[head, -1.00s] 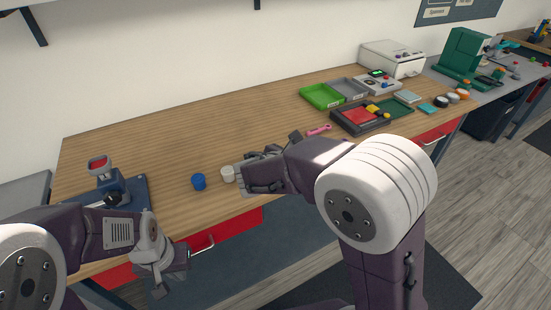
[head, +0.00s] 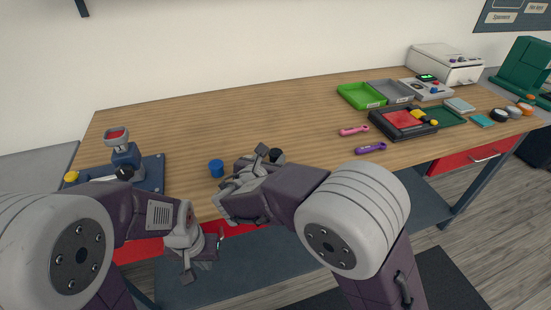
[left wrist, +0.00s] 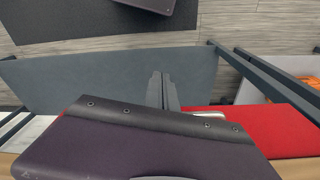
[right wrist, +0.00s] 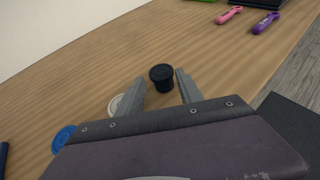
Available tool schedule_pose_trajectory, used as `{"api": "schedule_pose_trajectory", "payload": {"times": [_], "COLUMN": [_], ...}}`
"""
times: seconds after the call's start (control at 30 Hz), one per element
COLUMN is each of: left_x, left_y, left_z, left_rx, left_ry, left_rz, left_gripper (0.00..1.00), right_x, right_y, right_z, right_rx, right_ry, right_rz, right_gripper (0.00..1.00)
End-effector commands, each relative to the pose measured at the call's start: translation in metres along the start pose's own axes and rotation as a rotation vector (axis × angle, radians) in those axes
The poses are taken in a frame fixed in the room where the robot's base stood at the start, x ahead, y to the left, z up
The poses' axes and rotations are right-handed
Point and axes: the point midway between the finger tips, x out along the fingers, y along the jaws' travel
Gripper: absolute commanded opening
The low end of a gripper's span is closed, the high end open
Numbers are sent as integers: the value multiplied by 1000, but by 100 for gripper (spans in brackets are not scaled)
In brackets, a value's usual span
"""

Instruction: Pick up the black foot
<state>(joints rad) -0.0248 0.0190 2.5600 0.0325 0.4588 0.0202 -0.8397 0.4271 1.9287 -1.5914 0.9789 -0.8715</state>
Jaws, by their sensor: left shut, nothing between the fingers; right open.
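The black foot (right wrist: 161,76) is a small dark round piece standing on the wooden table. In the right wrist view it sits between the tips of my open right gripper (right wrist: 160,82), with a gap on both sides. In the head view the black foot (head: 277,156) shows just beyond my right gripper (head: 258,160), partly covered by it. My left gripper (head: 203,252) is shut and empty, low in front of the table edge; its closed fingers (left wrist: 163,90) show in the left wrist view.
A white round piece (right wrist: 116,104) and a blue one (right wrist: 64,139) stand left of my right gripper. A blue fixture (head: 127,165) is at the table's left. Pink (head: 354,130) and purple (head: 371,148) tools and trays lie to the right. Table behind the foot is clear.

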Motion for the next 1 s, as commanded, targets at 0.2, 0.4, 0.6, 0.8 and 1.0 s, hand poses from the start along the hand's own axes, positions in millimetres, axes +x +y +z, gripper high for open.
{"api": "schedule_pose_trajectory", "payload": {"times": [0.2,0.4,0.6,0.8,1.0], "left_x": [8,8,8,8,7], "left_y": [0,0,0,0,0], "left_z": [1,1,1,1,1], "left_rx": [0,0,0,0,0], "left_ry": [0,0,0,0,0], "left_rz": [0,0,0,0,0], "left_gripper": [0,0,0,0,0], "right_x": [38,50,50,50,48], "right_y": [-2,-1,-1,-1,-1], "right_z": [-6,-4,-4,-4,-1], "right_rx": [0,0,0,0,1], "right_ry": [1,1,0,0,0], "right_rz": [-4,0,0,0,0], "right_gripper": [43,43,24,0,0]}}
